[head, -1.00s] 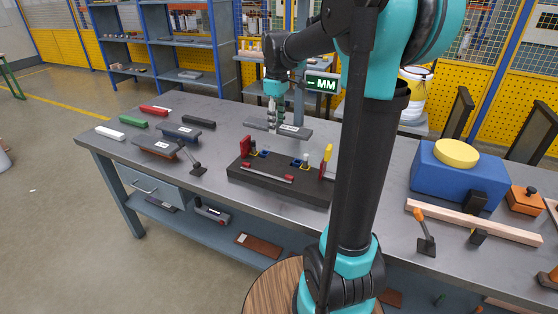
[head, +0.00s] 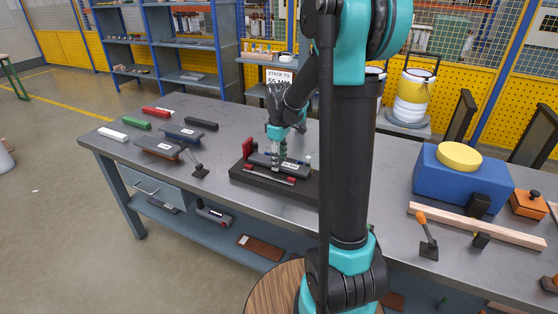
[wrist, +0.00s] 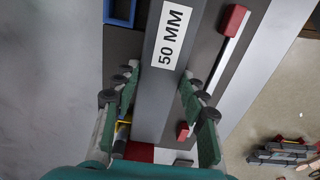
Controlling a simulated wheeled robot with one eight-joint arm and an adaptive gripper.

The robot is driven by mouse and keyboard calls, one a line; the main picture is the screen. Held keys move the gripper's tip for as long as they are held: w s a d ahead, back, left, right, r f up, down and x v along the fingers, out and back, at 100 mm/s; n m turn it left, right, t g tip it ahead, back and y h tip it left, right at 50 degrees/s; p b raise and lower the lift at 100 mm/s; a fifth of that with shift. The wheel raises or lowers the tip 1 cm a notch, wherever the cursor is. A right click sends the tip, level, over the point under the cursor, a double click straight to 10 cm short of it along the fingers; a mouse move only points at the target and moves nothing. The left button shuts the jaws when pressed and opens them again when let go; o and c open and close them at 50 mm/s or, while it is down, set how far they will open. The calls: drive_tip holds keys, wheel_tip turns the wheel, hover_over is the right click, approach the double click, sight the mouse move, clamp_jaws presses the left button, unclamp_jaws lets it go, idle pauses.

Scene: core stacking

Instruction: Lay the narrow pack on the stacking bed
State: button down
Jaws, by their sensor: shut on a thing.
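My gripper (head: 278,167) is shut on a long flat grey pack (head: 262,159), with one finger on each long side. In the wrist view the pack (wrist: 151,108) runs between the fingers and carries a white "50 MM" label. The pack is over the dark stacking bed (head: 300,194); I cannot tell if it touches. The bed has a red block (head: 248,148) at its back left and a red-ended bar (head: 270,175) along its front. In the wrist view a blue frame (wrist: 117,12) and a yellow piece (wrist: 124,121) show left of the pack. My arm hides the bed's right end.
Two other packs (head: 158,146) (head: 183,133) lie left on the grey bench (head: 220,190), with red, green, white and black bars around them. An orange-handled clamp (head: 427,240), wooden strip (head: 475,224) and blue block (head: 450,185) stand right. A partly hidden sign (head: 279,77) stands behind.

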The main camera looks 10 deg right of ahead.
drive_tip(key=shift+f, duration=0.15)
drive_tip(key=c, duration=0.9)
unclamp_jaws()
drive_tip(key=shift+o, duration=0.2)
wheel_tip(320, 180, up, 12)
drive_tip(key=shift+r, duration=0.2)
